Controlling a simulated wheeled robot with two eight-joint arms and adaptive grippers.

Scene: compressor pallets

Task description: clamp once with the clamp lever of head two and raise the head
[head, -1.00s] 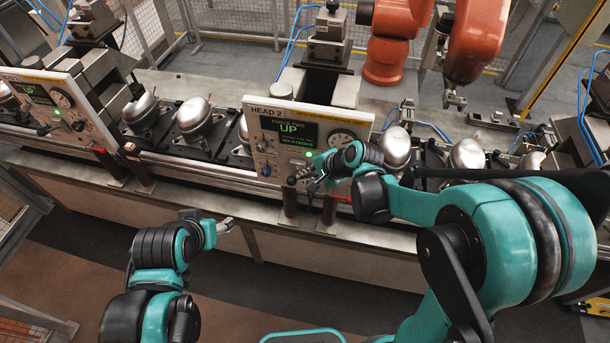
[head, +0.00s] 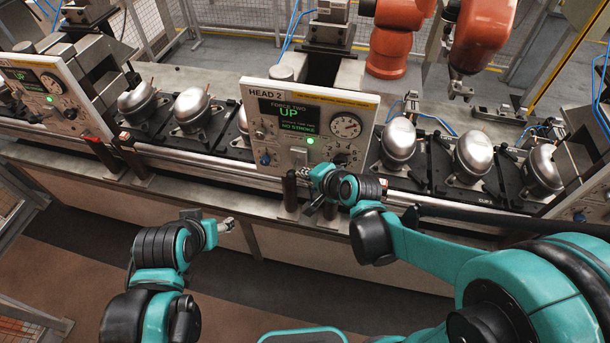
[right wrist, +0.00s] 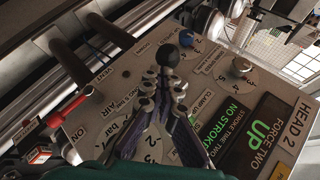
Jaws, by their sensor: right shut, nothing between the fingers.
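The head two panel (head: 262,100) reads FORCE TWO, UP and NO STROKE, with a round gauge (head: 346,125) and a lit green button (head: 310,140). My right gripper (head: 306,176) is at the panel's lower edge. In the right wrist view its closed fingers (right wrist: 164,82) point at a black ball knob (right wrist: 168,55), near a partly covered CLAMP label. The knob shows just beyond the fingertips; I cannot tell whether they touch. In the head view the knob is not distinguishable. My left gripper (head: 228,225) hangs away from the bench, too small to read.
Silver compressors (head: 192,105) stand in a row on dark pallets on both sides of the panel. A black post (head: 291,188) stands below it. The right wrist view shows a blue knob (right wrist: 194,42) and a red handle (right wrist: 83,95). An orange robot arm (head: 395,40) stands behind.

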